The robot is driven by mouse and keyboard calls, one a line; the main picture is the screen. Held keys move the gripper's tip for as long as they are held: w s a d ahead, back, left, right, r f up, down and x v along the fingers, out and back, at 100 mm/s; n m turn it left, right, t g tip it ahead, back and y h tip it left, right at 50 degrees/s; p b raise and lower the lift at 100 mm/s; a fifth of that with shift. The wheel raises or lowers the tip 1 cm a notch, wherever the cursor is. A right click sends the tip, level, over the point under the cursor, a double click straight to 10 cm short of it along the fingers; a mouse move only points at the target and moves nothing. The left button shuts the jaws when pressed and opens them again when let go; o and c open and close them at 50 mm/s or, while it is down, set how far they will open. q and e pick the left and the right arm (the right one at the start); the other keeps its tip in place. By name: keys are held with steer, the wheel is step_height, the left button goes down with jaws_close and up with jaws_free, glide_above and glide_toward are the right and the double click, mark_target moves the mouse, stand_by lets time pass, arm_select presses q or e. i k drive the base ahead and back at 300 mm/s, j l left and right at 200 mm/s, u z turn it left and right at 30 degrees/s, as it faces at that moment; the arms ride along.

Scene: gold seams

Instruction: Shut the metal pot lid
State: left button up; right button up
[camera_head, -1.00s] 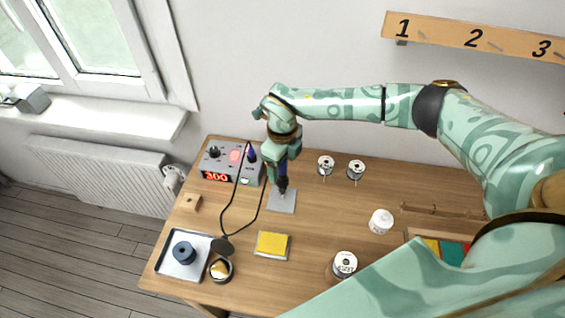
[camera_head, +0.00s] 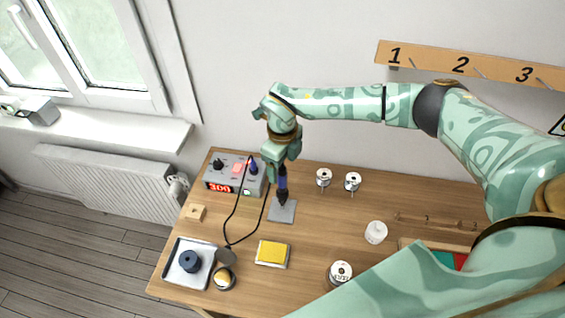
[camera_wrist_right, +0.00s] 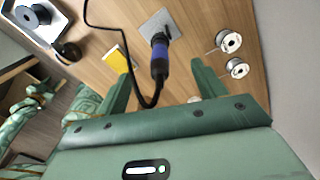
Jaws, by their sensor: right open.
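The metal pot (camera_head: 224,279) stands near the front left of the table with something golden inside. Its dark round lid (camera_head: 226,256) is tilted up at the pot's far side, so the pot is open. In the right wrist view the pot and lid are a small dark shape that I cannot separate. My right gripper (camera_head: 277,176) is far behind and to the right of the pot. It is open around the upper end of a dark blue soldering iron (camera_wrist_right: 159,62), which stands upright on a grey plate (camera_head: 283,212). My left gripper is not in view.
The soldering station (camera_head: 232,187) reads 300, and a black cable (camera_head: 236,213) loops past the lid. A tray (camera_head: 173,274) with a blue spool is left of the pot, a yellow sponge (camera_head: 272,253) right. Several solder spools and a white jar (camera_head: 376,232) stand farther right.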

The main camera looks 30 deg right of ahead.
mark_target(225, 255)
steer(key=k, duration=1.5)
